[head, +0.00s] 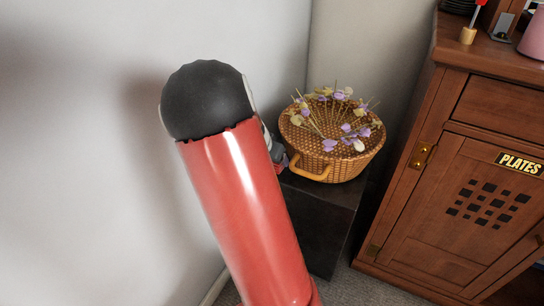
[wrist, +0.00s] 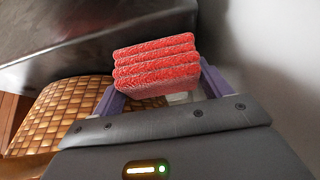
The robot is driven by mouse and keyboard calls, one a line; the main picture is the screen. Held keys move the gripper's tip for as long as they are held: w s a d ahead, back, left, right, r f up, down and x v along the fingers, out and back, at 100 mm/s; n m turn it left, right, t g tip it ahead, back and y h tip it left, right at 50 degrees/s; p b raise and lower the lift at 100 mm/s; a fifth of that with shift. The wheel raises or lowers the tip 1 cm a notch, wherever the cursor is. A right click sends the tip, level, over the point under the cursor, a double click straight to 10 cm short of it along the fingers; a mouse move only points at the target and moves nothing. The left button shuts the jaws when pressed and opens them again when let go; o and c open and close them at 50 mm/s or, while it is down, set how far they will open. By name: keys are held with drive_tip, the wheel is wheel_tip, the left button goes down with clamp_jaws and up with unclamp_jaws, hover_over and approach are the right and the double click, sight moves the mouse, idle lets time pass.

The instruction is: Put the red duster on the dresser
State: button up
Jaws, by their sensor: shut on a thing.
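The red duster (wrist: 155,68) shows in the wrist view as a thick, ridged red block. My gripper (wrist: 160,88) is shut on it, with one purple finger at each side. In the head view my red arm hides most of the gripper (head: 279,158), which is beside the wicker basket at the dark stand. I cannot tell whether the duster touches the stand. The wooden dresser (head: 455,205), with a PLATES label on its door, stands at the right, apart from the gripper.
A wicker basket (head: 314,165) with dried flowers stands on the dark stand (head: 318,215). On the dresser top are a red-handled tool on a wooden base (head: 468,35), a pink vessel (head: 535,38) and dark plates (head: 458,6). A pale wall is close at left.

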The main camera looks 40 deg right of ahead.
drive_tip(key=shift+w+d, duration=0.15)
drive_tip(key=shift+d, duration=0.3)
drive_tip(key=shift+a+f, duration=0.15)
drive_tip(key=shift+f, duration=0.15)
drive_tip(key=shift+f, duration=0.2)
drive_tip(key=o, duration=0.7)
drive_tip(key=shift+r, duration=0.1)
drive_tip(key=shift+r, duration=0.1)
